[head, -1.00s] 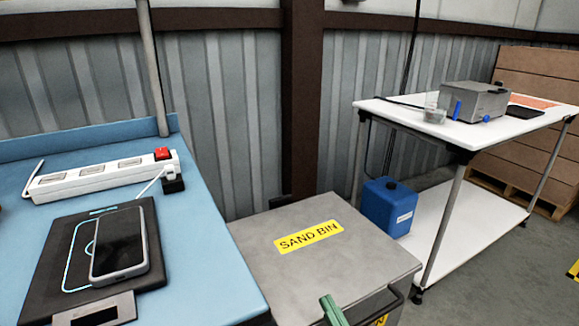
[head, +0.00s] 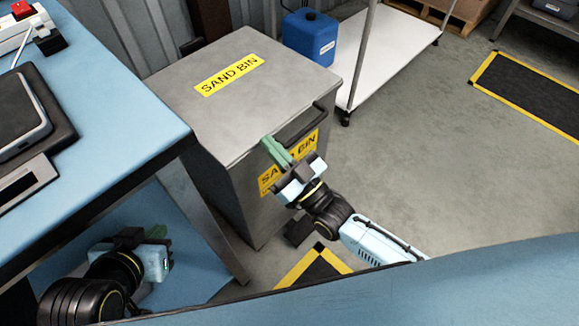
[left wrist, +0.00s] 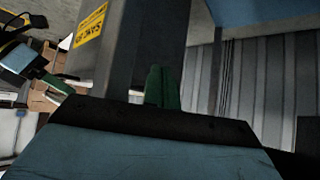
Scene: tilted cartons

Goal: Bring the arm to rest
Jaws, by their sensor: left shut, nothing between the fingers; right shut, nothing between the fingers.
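My left gripper (head: 130,237) is at the lower left of the head view, low beside the blue table and in its shade. In the left wrist view its green fingers (left wrist: 162,88) are together with nothing between them. My right gripper (head: 277,152) is in front of the sand bin in the head view, near the bin's dark handle. Its green fingers are shut and empty; I cannot tell whether they touch the bin.
The grey sand bin (head: 180,100) stands right of the blue table (head: 110,120). A blue canister (head: 310,38) sits on a white shelf (head: 375,55). Open floor lies to the right.

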